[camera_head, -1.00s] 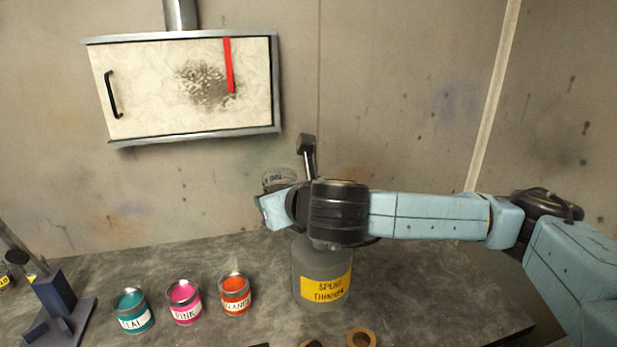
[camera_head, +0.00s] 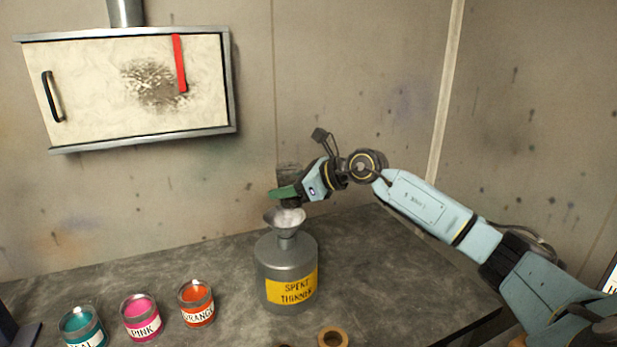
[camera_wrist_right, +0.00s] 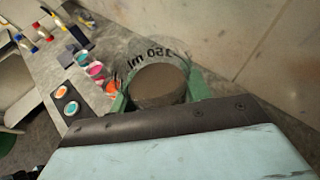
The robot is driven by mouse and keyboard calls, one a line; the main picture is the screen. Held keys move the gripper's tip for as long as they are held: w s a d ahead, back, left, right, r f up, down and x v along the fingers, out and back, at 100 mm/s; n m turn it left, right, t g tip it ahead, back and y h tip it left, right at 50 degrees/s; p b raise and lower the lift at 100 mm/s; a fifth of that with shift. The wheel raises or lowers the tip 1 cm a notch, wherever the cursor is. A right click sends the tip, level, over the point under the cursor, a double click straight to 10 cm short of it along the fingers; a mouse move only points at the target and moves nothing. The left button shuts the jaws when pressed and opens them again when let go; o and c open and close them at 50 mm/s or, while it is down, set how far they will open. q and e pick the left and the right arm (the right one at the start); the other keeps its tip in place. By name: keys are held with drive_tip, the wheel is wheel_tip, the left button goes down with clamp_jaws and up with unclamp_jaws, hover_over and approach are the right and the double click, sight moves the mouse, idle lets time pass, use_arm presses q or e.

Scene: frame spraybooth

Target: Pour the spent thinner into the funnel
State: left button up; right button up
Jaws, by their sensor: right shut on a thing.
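A clear cup (camera_wrist_right: 185,55) marked 150 ml holds grey-brown liquid (camera_wrist_right: 158,85). My right gripper (camera_head: 287,193) is shut on the cup, with green fingers on both sides of it in the right wrist view. In the head view the cup (camera_head: 288,172) is partly hidden by the fingers and looks about upright. It is just above the metal funnel (camera_head: 285,220); whether it is exactly centred over the mouth I cannot tell. The funnel sits in the top of a grey can (camera_head: 270,285) labelled SPENT THINNER. My left gripper is not in view.
Teal (camera_head: 83,325), pink (camera_head: 141,318) and orange (camera_head: 196,303) paint cans stand left of the thinner can. A tape roll (camera_head: 333,337) lies in front. A cabinet (camera_head: 100,100) with a red strip hangs on the back wall. The bench (camera_head: 400,265) is clear at right.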

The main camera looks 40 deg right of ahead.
drive_tip(key=d+n+h, duration=0.1)
drive_tip(key=d, duration=0.1)
drive_tip(key=d+n+h, duration=0.1)
drive_tip(key=d+n, duration=0.1)
drive_tip(key=shift+w+d+n+h, duration=0.2)
drive_tip(key=shift+d+n+h, duration=0.1)
drive_tip(key=shift+d+h, duration=0.1)
idle(0.5)
drive_tip(key=shift+a+f, duration=0.1)
drive_tip(key=shift+f, duration=0.2)
drive_tip(key=shift+s+a+f+n+h+b, duration=0.1)
drive_tip(key=shift+a+f+n+h+b, duration=0.05)
drive_tip(key=shift+f+n+h+b, duration=0.2)
drive_tip(key=shift+f+n+h+b, duration=0.25)
drive_tip(key=shift+n+h+b, duration=0.4)
drive_tip(key=shift+h+b, duration=0.1)
idle(0.8)
drive_tip(key=shift+d+n+t+h+b, duration=0.2)
drive_tip(key=shift+n+t+h+b, duration=0.3)
drive_tip(key=shift+n+h+b, duration=0.85)
idle(1.5)
